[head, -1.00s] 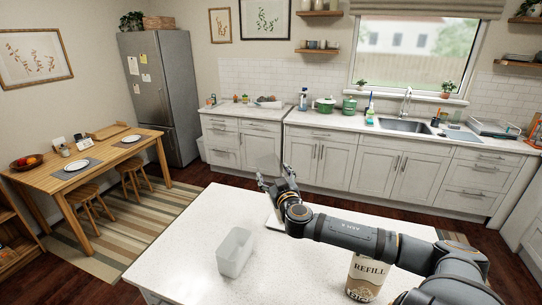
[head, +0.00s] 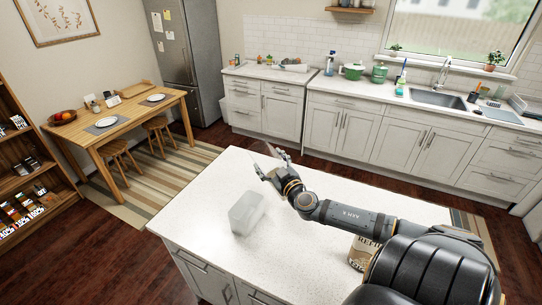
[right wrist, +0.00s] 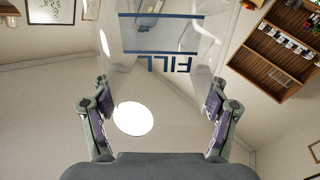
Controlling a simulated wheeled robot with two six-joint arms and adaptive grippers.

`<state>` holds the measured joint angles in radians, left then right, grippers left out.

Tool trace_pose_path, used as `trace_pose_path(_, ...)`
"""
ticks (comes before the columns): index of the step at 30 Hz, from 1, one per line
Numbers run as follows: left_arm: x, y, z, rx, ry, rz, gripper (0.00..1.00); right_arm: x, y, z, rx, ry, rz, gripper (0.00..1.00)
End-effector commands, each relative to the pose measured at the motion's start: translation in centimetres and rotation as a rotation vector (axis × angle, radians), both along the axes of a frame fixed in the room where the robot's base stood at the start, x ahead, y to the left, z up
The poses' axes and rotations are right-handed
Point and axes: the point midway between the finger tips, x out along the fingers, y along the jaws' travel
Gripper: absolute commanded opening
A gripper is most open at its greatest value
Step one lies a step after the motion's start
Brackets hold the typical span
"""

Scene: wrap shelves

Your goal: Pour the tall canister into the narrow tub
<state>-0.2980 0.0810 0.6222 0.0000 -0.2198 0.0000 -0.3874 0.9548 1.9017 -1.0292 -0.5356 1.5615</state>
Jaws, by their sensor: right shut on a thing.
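My right gripper (head: 270,163) is over the far left part of the white island, shut on a clear canister (right wrist: 160,22). The canister is see-through with a blue band and blue "FILL" lettering, inverted in the right wrist view. In the head view only a faint outline of it shows, so its tilt and contents cannot be told. The gripper's fingers also show in the right wrist view (right wrist: 160,95), one on each side. The narrow tub (head: 247,212), translucent and open-topped, stands on the island, nearer and slightly left of the gripper, apart from it. My left gripper is out of view.
A container labelled "REFILL" (head: 359,252) stands on the island (head: 205,215), partly hidden by my right arm. A wooden dining table (head: 130,118) and a shelf unit (head: 35,150) are at the left.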

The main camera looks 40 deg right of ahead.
Motion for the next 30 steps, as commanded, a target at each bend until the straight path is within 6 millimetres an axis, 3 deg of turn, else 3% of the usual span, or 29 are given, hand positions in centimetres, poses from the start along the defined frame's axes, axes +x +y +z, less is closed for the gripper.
trace_pose_path(1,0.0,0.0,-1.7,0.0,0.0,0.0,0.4,0.1,0.2,-1.3,-0.021,0.0,0.002,0.12)
trace_pose_path(16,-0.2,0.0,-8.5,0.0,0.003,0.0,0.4,0.4,1.7,-7.3,-0.206,0.04,0.002,0.12)
trace_pose_path(21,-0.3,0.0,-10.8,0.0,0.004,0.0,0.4,0.7,3.0,-9.1,-0.355,0.071,0.003,0.12)
trace_pose_path(23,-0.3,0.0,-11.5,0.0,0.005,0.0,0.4,0.8,3.4,-9.7,-0.409,0.082,0.003,0.12)
trace_pose_path(24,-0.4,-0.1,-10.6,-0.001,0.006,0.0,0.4,0.8,3.3,-8.9,-0.407,0.083,0.003,0.12)
trace_pose_path(30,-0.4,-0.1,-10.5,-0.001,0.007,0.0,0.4,0.8,3.3,-8.9,-0.409,0.085,0.003,0.12)
